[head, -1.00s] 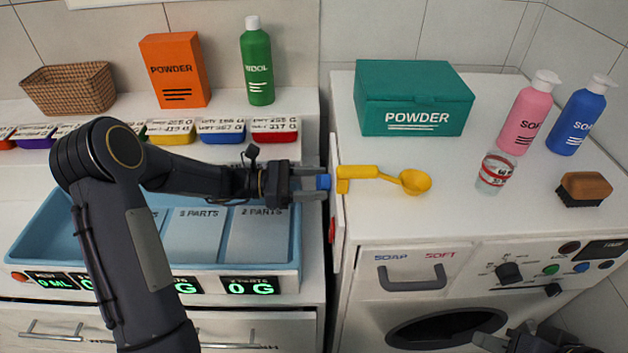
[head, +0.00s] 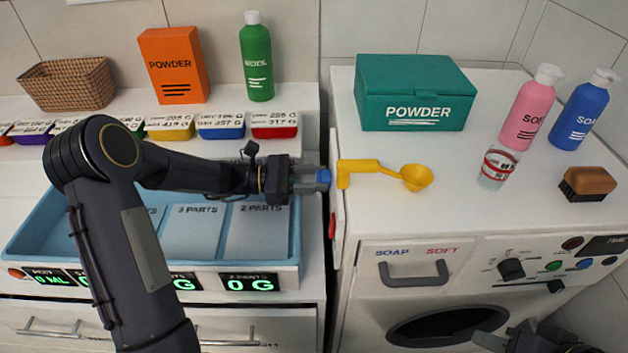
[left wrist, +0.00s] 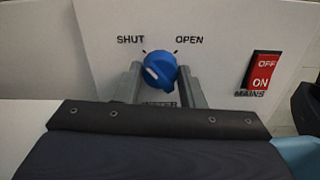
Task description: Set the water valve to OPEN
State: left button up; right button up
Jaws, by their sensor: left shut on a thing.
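The water valve is a blue round knob (left wrist: 160,70) on a white panel, seen in the left wrist view. The word SHUT (left wrist: 131,40) is printed to its upper left and OPEN (left wrist: 189,40) to its upper right. A pale mark shows on the knob's left part; I cannot tell its exact setting. My left gripper (left wrist: 160,85) is shut on the knob, one finger on each side. In the head view the knob (head: 323,180) shows at the tips of my left gripper (head: 308,180). My right gripper (head: 490,341) is partly visible at the lower right edge, its jaws unclear.
A red mains switch (left wrist: 263,83) is right of the knob. A yellow scoop (head: 385,172) lies on the white machine top close to my left gripper. A teal powder box (head: 414,90), bottles and a glass (head: 497,168) stand further back and right.

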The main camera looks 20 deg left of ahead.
pick_arm(q)
jog(key=shift+m+b, duration=8.6)
jog(key=shift+b, duration=2.15)
jog(key=o, duration=1)
